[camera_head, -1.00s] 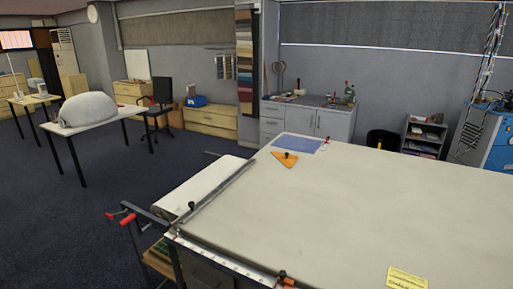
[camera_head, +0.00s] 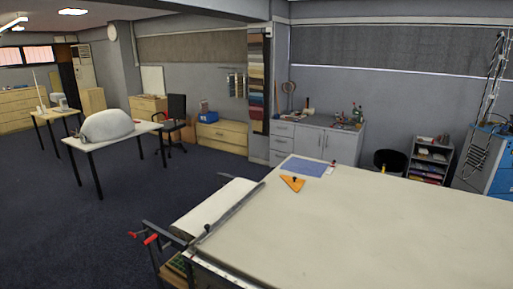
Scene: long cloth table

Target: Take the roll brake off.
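A white cloth roll (camera_head: 214,207) lies on a dark stand at the left end of the long cloth table (camera_head: 370,230). Two red-ended handles stick out at the stand's near left corner, one nearer (camera_head: 150,239) and one farther (camera_head: 133,234). I cannot tell which part is the roll brake. A long dark bar (camera_head: 230,210) lies along the table's left edge beside the roll. Neither of my grippers is in view.
An orange triangle (camera_head: 292,183) and a blue sheet (camera_head: 303,167) lie at the table's far left corner. A white table (camera_head: 115,139) with a grey dome and a dark chair (camera_head: 177,120) stand farther left. The floor left of the roll is clear.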

